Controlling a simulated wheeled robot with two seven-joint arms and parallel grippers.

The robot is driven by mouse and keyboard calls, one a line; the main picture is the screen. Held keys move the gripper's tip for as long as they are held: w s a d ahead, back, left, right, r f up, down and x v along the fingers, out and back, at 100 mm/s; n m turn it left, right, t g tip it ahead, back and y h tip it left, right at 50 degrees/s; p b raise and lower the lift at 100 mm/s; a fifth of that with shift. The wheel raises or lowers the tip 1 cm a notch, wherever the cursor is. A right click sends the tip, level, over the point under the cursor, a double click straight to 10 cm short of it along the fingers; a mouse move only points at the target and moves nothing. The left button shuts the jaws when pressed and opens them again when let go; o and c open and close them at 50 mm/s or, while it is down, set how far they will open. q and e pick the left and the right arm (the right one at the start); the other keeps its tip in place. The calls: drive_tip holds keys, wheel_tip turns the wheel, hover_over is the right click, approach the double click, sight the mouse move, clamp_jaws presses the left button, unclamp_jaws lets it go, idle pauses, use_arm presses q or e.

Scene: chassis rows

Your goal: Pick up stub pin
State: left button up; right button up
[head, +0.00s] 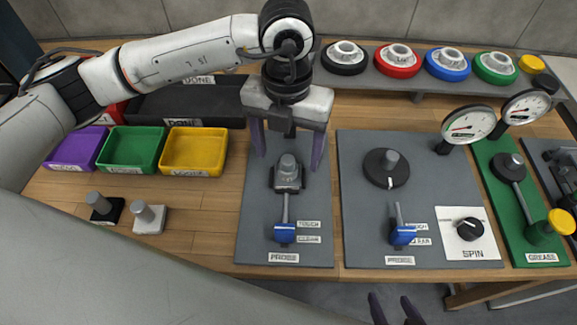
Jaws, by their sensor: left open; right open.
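Short grey pins show in several places, and I cannot tell for certain which is the stub pin. One grey pin (288,168) stands upright in a dark holder on the left grey probe plate (257,225). My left gripper (289,158) is open above that plate, its two fingers apart on either side of this pin; contact is not visible. Two more grey pins stand on the table at the left, one in a black block (104,212) and one in a white block (149,219). My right gripper (392,302) is open and empty at the bottom edge, only its fingertips showing.
Purple (73,152), green (130,168) and yellow (193,170) bins and a black tray (190,104) stand at the left. A second probe plate (365,225) has a disc, a blue probe and a spin knob (469,229). Dial gauges (467,127) and a green grease plate (515,210) are at the right.

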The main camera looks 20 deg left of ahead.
sight(288, 159)
use_arm(q)
wheel_tip(288, 159, down, 4)
drive_tip(key=shift+w+f+p, duration=0.1)
drive_tip(key=shift+f+p, duration=0.1)
drive_tip(key=shift+p, duration=0.3)
drive_tip(key=shift+f, duration=0.55)
drive_tip(key=c, duration=1.7)
drive_tip(key=shift+w+r, duration=0.1)
drive_tip(key=shift+r, duration=0.05)
clamp_jaws()
use_arm(e)
drive_tip(key=shift+w+r, duration=0.4)
drive_tip(key=shift+r, duration=0.3)
